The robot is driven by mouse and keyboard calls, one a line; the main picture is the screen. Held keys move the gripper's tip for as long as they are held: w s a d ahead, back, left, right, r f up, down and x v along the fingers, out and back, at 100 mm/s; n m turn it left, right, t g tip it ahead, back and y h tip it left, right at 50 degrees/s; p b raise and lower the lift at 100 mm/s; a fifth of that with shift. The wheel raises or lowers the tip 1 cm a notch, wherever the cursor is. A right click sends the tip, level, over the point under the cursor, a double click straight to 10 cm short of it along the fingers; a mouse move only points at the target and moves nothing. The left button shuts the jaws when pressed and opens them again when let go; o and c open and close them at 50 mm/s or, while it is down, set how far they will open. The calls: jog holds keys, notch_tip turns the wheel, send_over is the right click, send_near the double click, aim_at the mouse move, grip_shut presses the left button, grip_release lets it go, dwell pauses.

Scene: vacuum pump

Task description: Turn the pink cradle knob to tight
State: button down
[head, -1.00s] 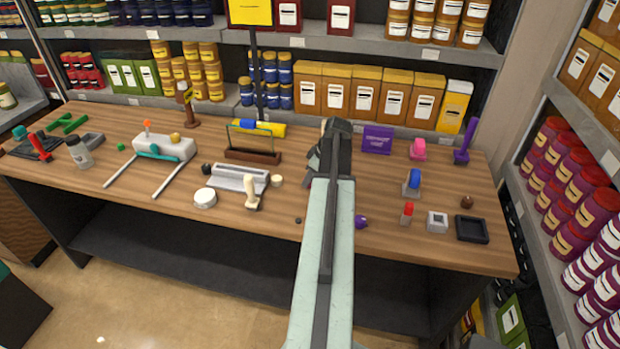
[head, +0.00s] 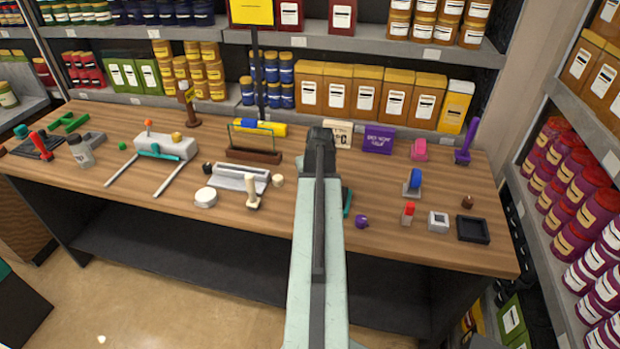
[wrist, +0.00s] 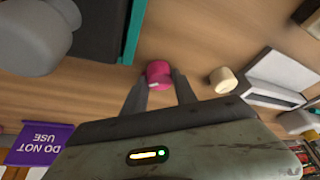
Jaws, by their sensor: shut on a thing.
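The pink knob (wrist: 158,72) shows in the wrist view between the tips of my gripper (wrist: 159,80), which is shut on it. A dark body with a teal edge (wrist: 133,30) and a grey rounded part (wrist: 35,35) lie at the upper left of that view. In the head view my own arm hides the gripper and the knob. A teal edge (head: 347,202) shows just right of the arm there. I cannot read a tight mark or the knob's turn angle.
A cream knob (wrist: 223,80) stands close right of the gripper in the wrist view. A purple sign (head: 378,139), a purple knob (head: 361,221) and a separate pink object (head: 419,150) are right of the arm on the wooden table. A white tray-like device (head: 241,178) is left.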

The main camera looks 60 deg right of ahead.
jog(key=m+g, duration=0.1)
jog(key=m, duration=0.2)
jog(key=m+g+h, duration=0.1)
jog(key=m, duration=0.2)
jog(key=shift+w+a, duration=0.1)
jog(key=shift+m, duration=0.3)
dwell(0.3)
jog(key=c, duration=1)
grip_release()
jog(key=shift+r, duration=0.1)
jog(key=w+p+v, duration=0.1)
jog(key=p+v, duration=0.6)
jog(key=shift+s+a+r, duration=0.25)
jog(key=shift+s, duration=0.2)
